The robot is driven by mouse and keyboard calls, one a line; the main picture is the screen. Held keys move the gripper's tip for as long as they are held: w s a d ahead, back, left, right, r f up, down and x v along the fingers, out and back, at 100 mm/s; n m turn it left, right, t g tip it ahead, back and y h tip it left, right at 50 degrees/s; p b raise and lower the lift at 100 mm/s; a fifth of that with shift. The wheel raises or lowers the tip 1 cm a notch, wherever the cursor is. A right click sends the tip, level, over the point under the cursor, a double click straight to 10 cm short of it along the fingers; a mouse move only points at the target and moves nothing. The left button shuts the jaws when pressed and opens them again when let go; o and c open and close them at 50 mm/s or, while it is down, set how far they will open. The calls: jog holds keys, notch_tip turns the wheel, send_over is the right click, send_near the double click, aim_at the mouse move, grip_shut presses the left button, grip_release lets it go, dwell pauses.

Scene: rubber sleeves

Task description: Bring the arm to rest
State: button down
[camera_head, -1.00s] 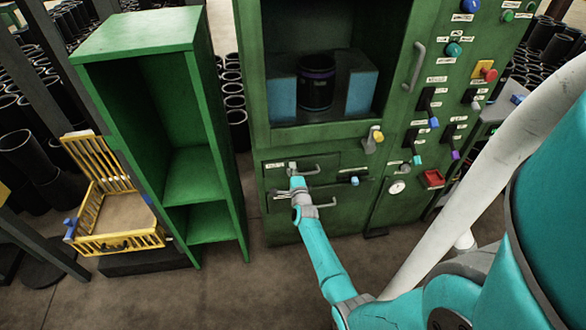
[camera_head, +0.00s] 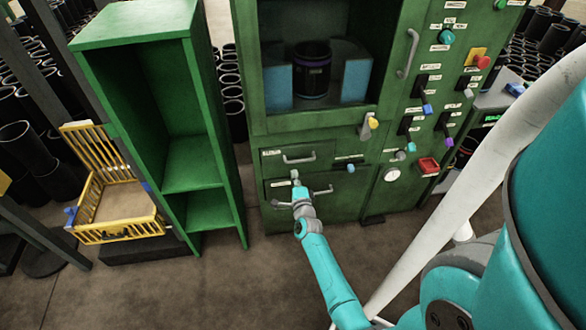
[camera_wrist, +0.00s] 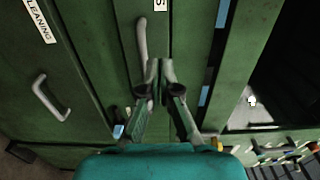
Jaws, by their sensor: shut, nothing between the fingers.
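My teal arm (camera_head: 328,272) reaches out from the lower right in the head view. Its gripper (camera_head: 295,178) is in front of the drawers of a green machine (camera_head: 345,130), just below the upper drawer handle (camera_head: 299,159). In the wrist view, my gripper (camera_wrist: 161,72) has its two fingertips together, with nothing held. A drawer handle (camera_wrist: 142,48) lies close beside the fingertips there; I cannot tell whether they touch. Another handle (camera_wrist: 48,97) is farther left, by a label ending in "LEANING".
A black sleeve (camera_head: 312,70) stands between blue blocks in the machine's opening. A green shelf (camera_head: 190,170) is empty. A yellow crate (camera_head: 118,232) stands at left. A control panel (camera_head: 440,90) is at right. Bare floor (camera_head: 220,290) lies in front.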

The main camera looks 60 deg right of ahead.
jog(key=shift+v, duration=1.35)
jog(key=shift+a, duration=0.1)
jog(key=s+a+n+t+y, duration=0.15)
jog(key=s+a+n, duration=0.25)
jog(key=a, duration=0.5)
jog(key=s+a+r+n+t+y, duration=0.1)
jog(key=s+a+n+y, duration=0.25)
jog(key=a, duration=0.55)
jog(key=s+a+n+t+y, duration=0.1)
jog(key=s+a+n, duration=0.35)
jog(key=a, duration=0.45)
jog(key=s+a+r+n+y, duration=0.7)
jog(key=s+a+r+n, duration=0.7)
jog(key=s+r, duration=0.3)
jog(key=shift+s+a+r+n+y, duration=0.35)
jog(key=shift+s+n, duration=0.1)
jog(key=shift+n, duration=0.45)
jog(key=shift+g, duration=0.25)
